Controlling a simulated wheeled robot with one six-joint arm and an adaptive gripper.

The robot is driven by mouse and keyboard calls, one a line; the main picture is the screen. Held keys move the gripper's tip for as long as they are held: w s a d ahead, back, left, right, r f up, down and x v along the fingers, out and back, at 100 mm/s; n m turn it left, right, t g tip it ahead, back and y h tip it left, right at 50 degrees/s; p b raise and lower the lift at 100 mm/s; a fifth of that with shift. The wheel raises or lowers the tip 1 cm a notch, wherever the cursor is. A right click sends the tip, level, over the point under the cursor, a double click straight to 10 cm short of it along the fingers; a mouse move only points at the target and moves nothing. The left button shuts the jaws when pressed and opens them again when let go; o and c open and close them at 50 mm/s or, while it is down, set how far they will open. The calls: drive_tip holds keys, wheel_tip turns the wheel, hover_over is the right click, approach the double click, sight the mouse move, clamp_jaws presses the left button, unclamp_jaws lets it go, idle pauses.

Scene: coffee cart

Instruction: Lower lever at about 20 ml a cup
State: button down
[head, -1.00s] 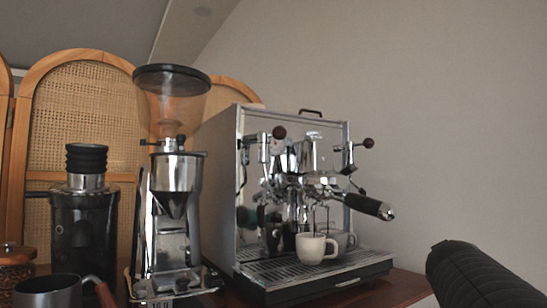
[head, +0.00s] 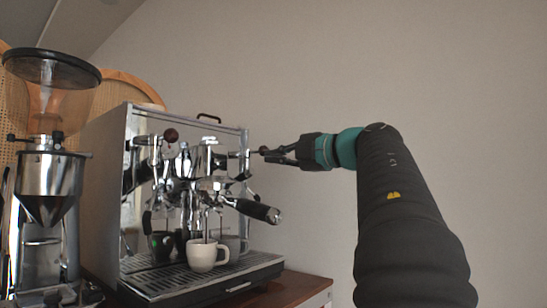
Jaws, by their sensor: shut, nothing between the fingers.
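The chrome espresso machine (head: 105,180) stands on the wooden cart. A rod with a dark round knob (head: 263,150) sticks out at its upper right; I take this as the lever, raised about level. My gripper (head: 272,155) is shut and empty, its fingertips at the knob; whether they touch it I cannot tell. The portafilter handle (head: 255,210) points right and forward. Thin dark streams seem to fall toward the cups. Their fill level is hidden.
A grinder with a clear hopper (head: 50,95) stands to the left. The wooden top (head: 300,290) ends just right of the machine. The space before the plain wall at right is free apart from my arm.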

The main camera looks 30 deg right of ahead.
drive_tip(key=x, duration=0.7)
drive_tip(key=shift+a+f, duration=0.1)
drive_tip(key=shift+a, duration=0.05)
drive_tip(key=shift+s+p, duration=0.1)
drive_tip(key=shift+p, duration=0.2)
drive_tip(key=shift+w, duration=0.2)
idle(6.7)
